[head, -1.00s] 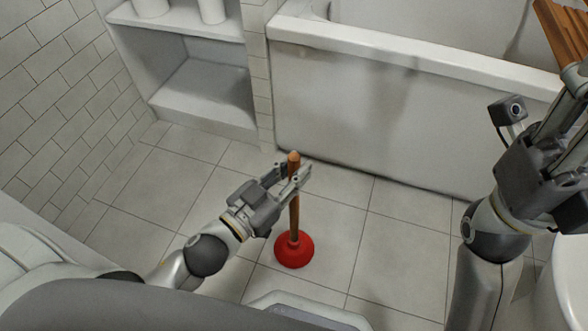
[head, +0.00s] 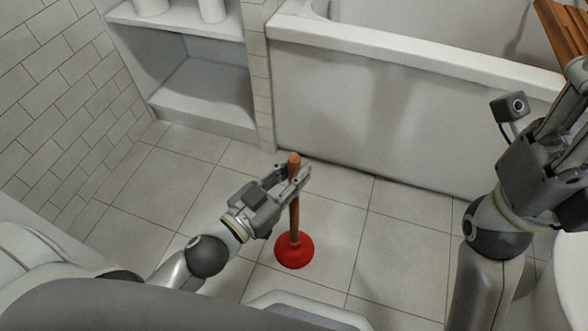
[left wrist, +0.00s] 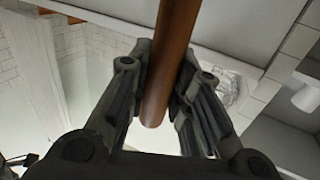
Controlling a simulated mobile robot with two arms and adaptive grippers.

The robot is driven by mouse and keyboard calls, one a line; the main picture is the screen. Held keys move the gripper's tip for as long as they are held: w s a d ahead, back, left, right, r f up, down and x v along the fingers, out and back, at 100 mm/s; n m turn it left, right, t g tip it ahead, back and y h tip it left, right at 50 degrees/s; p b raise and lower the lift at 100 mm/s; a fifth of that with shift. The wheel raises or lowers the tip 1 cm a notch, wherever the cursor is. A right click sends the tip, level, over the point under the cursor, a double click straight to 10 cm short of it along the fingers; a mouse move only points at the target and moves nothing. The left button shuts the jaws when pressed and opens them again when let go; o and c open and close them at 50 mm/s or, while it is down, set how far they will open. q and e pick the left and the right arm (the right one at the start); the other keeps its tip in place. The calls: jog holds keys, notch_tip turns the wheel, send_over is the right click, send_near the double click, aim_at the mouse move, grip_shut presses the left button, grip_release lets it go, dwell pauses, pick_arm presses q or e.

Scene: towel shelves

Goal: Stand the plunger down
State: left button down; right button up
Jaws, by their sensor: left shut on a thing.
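The plunger has a red rubber cup (head: 294,252) and a brown wooden handle (head: 295,215). It looks upright, with the cup down at the tiled floor; whether the cup touches the floor I cannot tell for sure. My left gripper (head: 293,176) is shut on the handle near its top end. In the left wrist view the handle (left wrist: 172,60) runs between the two fingers, and the cup is out of that view. My right gripper is mostly cut off at the right edge of the head view, and its fingertips do not show clearly.
A white bathtub (head: 400,120) stands behind the plunger. A recessed shelf (head: 205,95) with white items on top is at the back left. A wooden board (head: 560,35) lies at the upper right. The tiled floor (head: 390,240) around the plunger is clear.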

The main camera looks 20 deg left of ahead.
pick_arm(q)
jog(key=c, duration=1.3)
grip_release()
jog(key=shift+o, duration=0.3)
jog(key=shift+f, duration=0.1)
jog(key=v, duration=1.2)
